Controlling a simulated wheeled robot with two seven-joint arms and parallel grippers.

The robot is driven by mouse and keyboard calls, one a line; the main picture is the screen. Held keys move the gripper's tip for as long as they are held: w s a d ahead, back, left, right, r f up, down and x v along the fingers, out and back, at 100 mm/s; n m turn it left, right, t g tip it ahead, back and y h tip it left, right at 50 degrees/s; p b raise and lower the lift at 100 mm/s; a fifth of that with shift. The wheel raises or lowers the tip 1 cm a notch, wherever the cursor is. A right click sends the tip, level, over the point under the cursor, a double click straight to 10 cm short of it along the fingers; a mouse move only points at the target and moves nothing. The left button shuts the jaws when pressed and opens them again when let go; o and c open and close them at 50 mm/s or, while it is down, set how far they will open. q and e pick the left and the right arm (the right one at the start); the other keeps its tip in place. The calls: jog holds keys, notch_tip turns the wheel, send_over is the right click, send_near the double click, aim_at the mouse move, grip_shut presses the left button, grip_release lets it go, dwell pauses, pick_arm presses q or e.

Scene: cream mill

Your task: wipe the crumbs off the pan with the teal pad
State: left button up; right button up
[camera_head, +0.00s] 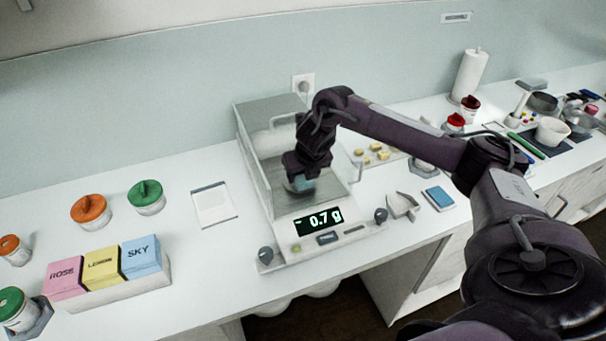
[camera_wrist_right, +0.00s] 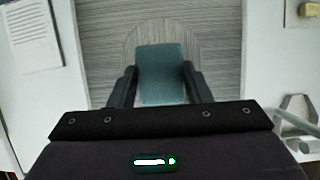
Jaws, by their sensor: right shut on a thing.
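My right gripper (camera_head: 300,176) reaches into the weighing scale (camera_head: 328,232), between its clear walls. It is shut on the teal pad (camera_head: 303,184). In the right wrist view the pad (camera_wrist_right: 162,76) sits between the two fingers (camera_wrist_right: 160,82), over the round grey pan (camera_wrist_right: 208,48). I cannot tell whether the pad touches the pan. The pad and fingers hide part of the pan, and I make out no crumbs on the part that shows. The scale's display (camera_head: 318,219) reads -0.7 g. My left gripper is out of view.
A metal scoop (camera_head: 402,205) and a blue pad-like block (camera_head: 437,198) lie right of the scale. A white card (camera_head: 213,204) lies left of it. Orange-lidded (camera_head: 89,209) and green-lidded (camera_head: 146,195) jars stand farther left, behind the rose, lemon and sky blocks (camera_head: 103,268).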

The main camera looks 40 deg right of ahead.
jog(key=shift+w, duration=0.25)
jog(key=shift+w+d+b, duration=0.3)
jog(key=shift+w+b, duration=0.1)
jog(key=shift+w, duration=0.65)
jog(key=shift+w+d+b, duration=0.25)
jog(key=shift+w+b, duration=0.1)
jog(key=shift+w, duration=0.7)
jog(key=shift+s, duration=0.1)
